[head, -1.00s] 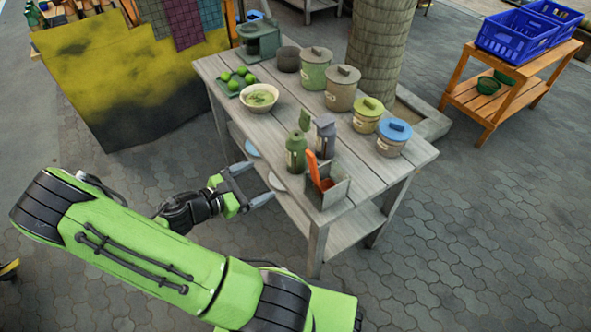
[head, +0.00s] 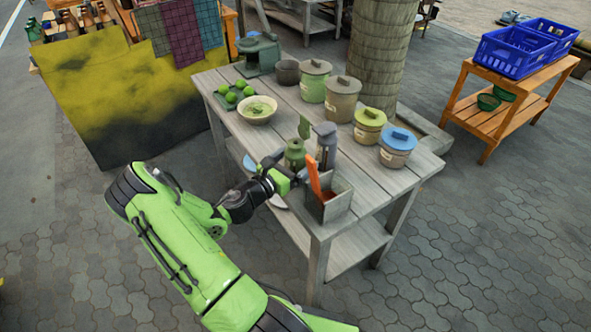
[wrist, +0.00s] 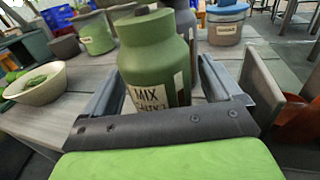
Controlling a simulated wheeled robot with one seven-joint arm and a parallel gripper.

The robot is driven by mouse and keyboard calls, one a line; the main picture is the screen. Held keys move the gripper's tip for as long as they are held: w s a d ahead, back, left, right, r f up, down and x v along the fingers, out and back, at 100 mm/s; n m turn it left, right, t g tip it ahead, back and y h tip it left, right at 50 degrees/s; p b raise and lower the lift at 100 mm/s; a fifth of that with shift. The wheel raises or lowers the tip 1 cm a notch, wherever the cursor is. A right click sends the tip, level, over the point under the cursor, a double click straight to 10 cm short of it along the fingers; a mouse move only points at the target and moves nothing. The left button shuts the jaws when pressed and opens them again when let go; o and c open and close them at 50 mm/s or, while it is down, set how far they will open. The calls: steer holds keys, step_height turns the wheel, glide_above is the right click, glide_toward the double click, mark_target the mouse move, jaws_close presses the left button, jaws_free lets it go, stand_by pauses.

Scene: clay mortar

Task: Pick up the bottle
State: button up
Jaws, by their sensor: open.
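A green bottle (wrist: 152,55) with a label reading "MIX" stands upright on the wooden table, large in the middle of the wrist view. In the head view the green bottle (head: 294,155) stands near the table's front edge, partly behind my gripper. My gripper (wrist: 155,85) is open, with one finger on each side of the bottle's body in the wrist view. Whether either finger touches it I cannot tell. In the head view my gripper (head: 290,178) is at the table edge. A grey bottle (head: 326,145) stands just behind and to the right.
A grey box (head: 338,200) with an orange item stands right beside the gripper. A bowl (head: 258,110) and a tray of green fruit (head: 226,100) are to the left. Several lidded jars, including a blue-lidded one (head: 396,150), line the table's back.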

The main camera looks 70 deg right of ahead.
steer(key=shift+x, duration=0.9)
steer(key=c, duration=1.1)
